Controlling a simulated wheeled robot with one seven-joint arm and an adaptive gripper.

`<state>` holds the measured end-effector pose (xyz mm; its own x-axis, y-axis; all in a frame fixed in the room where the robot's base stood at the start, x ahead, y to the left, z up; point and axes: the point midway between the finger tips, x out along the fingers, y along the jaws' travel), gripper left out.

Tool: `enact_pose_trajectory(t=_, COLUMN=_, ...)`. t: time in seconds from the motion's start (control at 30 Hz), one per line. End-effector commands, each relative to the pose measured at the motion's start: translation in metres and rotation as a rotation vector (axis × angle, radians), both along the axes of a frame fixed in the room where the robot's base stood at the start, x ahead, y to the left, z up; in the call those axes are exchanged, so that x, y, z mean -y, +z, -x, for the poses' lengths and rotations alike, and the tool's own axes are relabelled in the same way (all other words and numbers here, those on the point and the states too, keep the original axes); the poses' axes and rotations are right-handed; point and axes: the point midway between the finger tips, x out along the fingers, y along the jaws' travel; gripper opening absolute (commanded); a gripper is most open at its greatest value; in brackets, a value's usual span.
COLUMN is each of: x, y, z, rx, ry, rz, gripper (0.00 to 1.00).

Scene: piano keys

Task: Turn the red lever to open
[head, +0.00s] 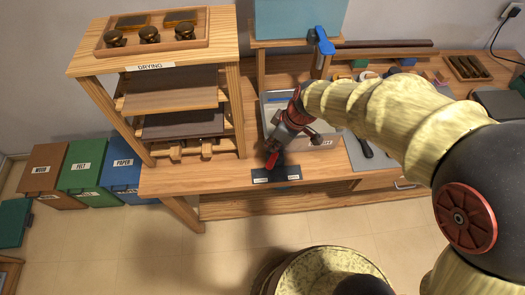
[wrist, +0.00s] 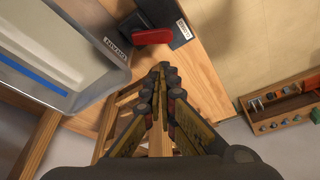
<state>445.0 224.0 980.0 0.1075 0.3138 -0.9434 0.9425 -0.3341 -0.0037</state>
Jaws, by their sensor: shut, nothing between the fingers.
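The red lever (head: 272,160) is mounted on a dark base plate (head: 262,175) near the front edge of the wooden workbench. In the wrist view the red lever (wrist: 152,37) lies roughly sideways across the dark plate (wrist: 160,12). A small white label (wrist: 184,29) sits on the plate beside it; I cannot read it surely. My gripper (wrist: 165,72) is shut and empty, with its fingertips below the lever in the wrist view and apparently apart from it. In the head view my gripper (head: 273,145) is just behind the lever and partly covers that area.
A grey-white tray (wrist: 100,85) with a blue strip lies beside the lever. A wooden rack marked DRYING (head: 150,66) stands to the left. Several labelled bins (head: 80,170) are on the floor at left.

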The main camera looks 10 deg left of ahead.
Motion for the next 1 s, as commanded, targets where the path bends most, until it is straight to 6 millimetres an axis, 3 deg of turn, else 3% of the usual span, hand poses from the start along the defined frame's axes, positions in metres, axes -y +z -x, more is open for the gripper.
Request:
enact_pose_trajectory(t=0.47, x=-0.001, y=-0.005, z=0.0, rx=0.002, ry=0.015, rz=0.003, gripper=0.0)
enact_pose_trajectory(t=1.0, x=-0.027, y=-0.083, z=-0.008, rx=0.002, ry=0.013, rz=0.003, gripper=0.0)
